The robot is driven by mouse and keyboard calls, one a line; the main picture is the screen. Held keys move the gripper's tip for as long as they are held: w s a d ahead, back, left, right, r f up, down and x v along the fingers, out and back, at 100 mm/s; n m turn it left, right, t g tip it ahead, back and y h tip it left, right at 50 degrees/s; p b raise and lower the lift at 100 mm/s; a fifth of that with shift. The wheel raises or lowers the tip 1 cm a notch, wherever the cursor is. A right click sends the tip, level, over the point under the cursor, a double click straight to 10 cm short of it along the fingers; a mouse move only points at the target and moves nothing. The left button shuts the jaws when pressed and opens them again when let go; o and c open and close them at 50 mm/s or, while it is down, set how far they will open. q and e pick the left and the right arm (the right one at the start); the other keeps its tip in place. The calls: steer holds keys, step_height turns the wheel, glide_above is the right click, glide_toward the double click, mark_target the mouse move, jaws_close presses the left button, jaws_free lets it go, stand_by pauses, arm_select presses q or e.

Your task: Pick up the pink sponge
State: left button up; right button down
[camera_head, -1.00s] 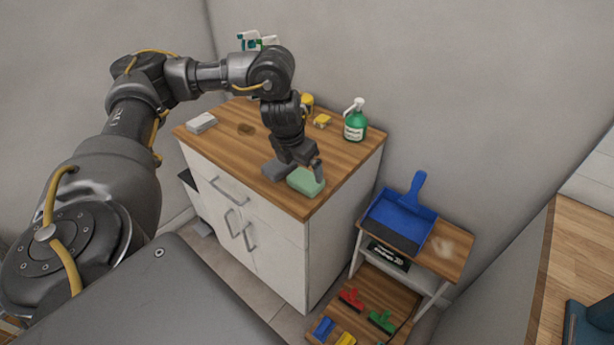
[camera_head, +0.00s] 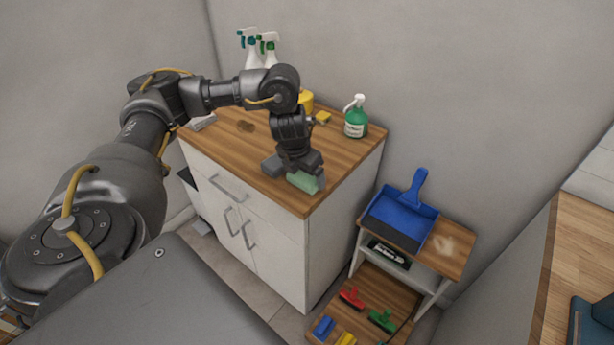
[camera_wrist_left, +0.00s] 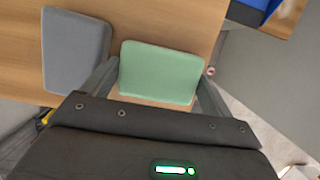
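I see no pink sponge in these frames. A light green sponge (camera_head: 306,182) lies near the front corner of the wooden counter top. My left gripper (camera_head: 305,177) is down at it, with a finger on either side. In the left wrist view the green sponge (camera_wrist_left: 160,72) sits between the two fingers of my left gripper (camera_wrist_left: 160,76). The fingers are close against its sides, but I cannot tell whether they press on it. A grey sponge (camera_wrist_left: 75,52) lies to its left and also shows in the head view (camera_head: 272,166). My right gripper is not in view.
On the counter (camera_head: 345,152) stand a green spray bottle (camera_head: 356,118), a small yellow sponge (camera_head: 323,117) and white spray bottles (camera_head: 268,50) at the back. A low shelf to the right holds a blue dustpan (camera_head: 402,215) and several coloured brushes (camera_head: 352,298).

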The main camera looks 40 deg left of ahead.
mark_target(305, 175)
arm_select(q)
steer(key=c, duration=0.5)
steer(key=shift+o, duration=0.2)
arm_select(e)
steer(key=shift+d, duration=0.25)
arm_select(q)
steer(key=shift+r, duration=0.55)
step_height(305, 175, up, 2)
steer(key=shift+r+p, duration=0.2)
steer(key=shift+p, duration=0.25)
steer(key=s+r+p, duration=0.9)
steer(key=s+p, duration=0.1)
steer(key=s, duration=0.4)
steer(key=shift+a+r, duration=0.25)
steer(key=shift+r, duration=0.05)
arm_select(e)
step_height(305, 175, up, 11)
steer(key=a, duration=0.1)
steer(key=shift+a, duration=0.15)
